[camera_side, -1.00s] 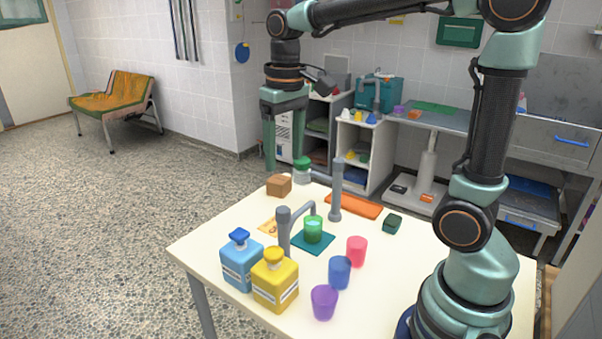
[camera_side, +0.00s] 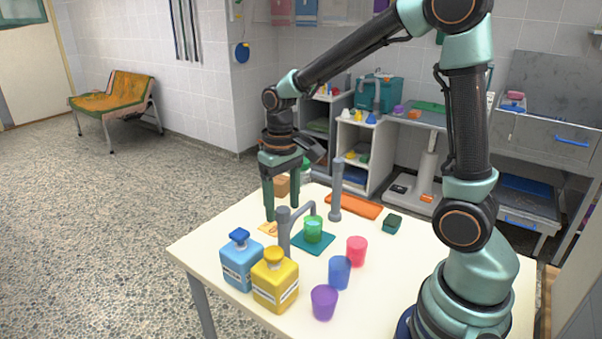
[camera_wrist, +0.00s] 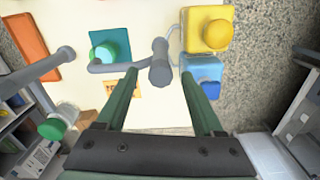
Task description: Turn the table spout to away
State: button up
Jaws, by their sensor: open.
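The table spout is a grey post (camera_side: 284,232) with a thin bent arm (camera_side: 301,210) reaching right, its end over a green cup (camera_side: 313,229) on a teal mat (camera_side: 327,241). In the wrist view the post (camera_wrist: 160,66) shows between my fingertips and the spout arm (camera_wrist: 115,68) points left over the cup (camera_wrist: 108,49). My gripper (camera_side: 282,212) is open and empty, pointing down, with its fingertips just behind the post in the side view. It also shows in the wrist view (camera_wrist: 160,75). I cannot tell whether a finger touches the spout.
A blue bottle (camera_side: 239,266) and a yellow bottle (camera_side: 275,284) stand close in front of the spout. Pink (camera_side: 356,251), blue (camera_side: 339,272) and purple (camera_side: 324,302) cups stand to the right.

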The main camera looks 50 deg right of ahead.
jog(key=shift+f, duration=0.3)
grip_shut()
jog(key=shift+r, duration=0.1)
dwell(1.2)
